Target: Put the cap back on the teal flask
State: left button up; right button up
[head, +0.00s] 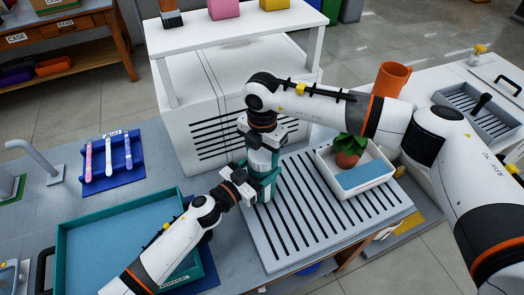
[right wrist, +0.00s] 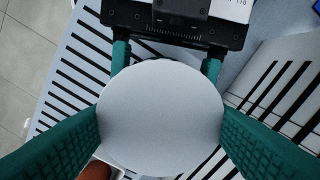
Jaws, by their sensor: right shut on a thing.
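My right gripper (head: 260,150) points down and is shut on a pale, round cap (right wrist: 160,118), whose flat top fills the space between the teal fingers in the right wrist view. In the head view the cap (head: 259,160) is directly above the teal flask (head: 266,188), which is upright at the left edge of the slatted grey rack. My left gripper (head: 244,187) comes in from the lower left with its fingers around the flask, below the cap. The cap hides the flask in the right wrist view, and I cannot tell whether cap and flask touch.
A white tray (head: 379,182) with a potted plant (head: 349,150) stands right of the flask on the slatted rack (head: 300,225). A teal tray (head: 75,237) lies front left, a blue holder (head: 128,172) behind it. A white shelf (head: 240,30) stands behind.

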jog(key=m, duration=0.4)
jog(key=shift+m, duration=0.3)
jog(key=m, duration=0.4)
jog(key=o, duration=1)
jog(key=shift+o, duration=0.2)
jog(key=shift+r, duration=0.15)
notch_tip(320, 180, up, 12)
pick_arm(q)
jog(key=o, duration=2)
jog(key=shift+c, duration=0.2)
